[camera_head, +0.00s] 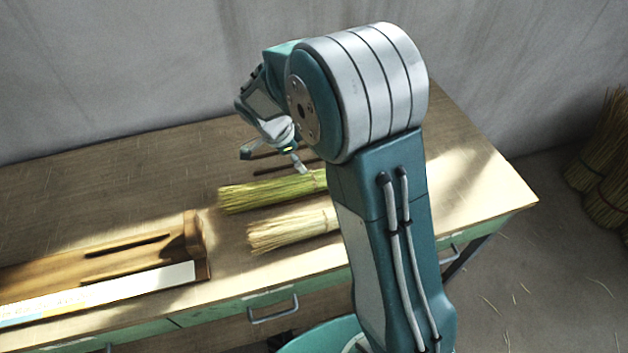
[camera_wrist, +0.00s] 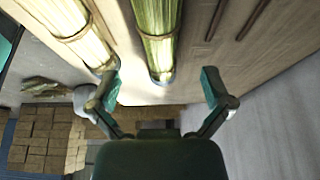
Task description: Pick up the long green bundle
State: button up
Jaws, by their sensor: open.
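The long green bundle (camera_head: 268,191) lies on the wooden table, behind a paler straw bundle (camera_head: 292,230); my arm hides its right end. In the wrist view the green bundle (camera_wrist: 157,32) runs down from the top edge and its end shows between my fingertips, nearer the left one. The pale bundle (camera_wrist: 70,28) lies to its left, with a tie around it, and its end is close to my left finger. In the head view my gripper (camera_head: 277,160) is just above the green bundle.
A wooden board with slots (camera_head: 130,250) lies at the left of the table (camera_head: 480,195). Two thin dark rods or slots (camera_wrist: 233,18) lie beside the green bundle. Straw bundles (camera_head: 603,170) stand on the floor at the right. A wall rises behind the table.

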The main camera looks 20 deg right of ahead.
aim_at(310, 176)
jog(key=x, duration=0.4)
jog(key=shift+f, duration=0.7)
jog(key=x, duration=0.5)
jog(key=shift+d, duration=0.2)
jog(key=shift+a, duration=0.1)
jog(key=c, duration=1.1)
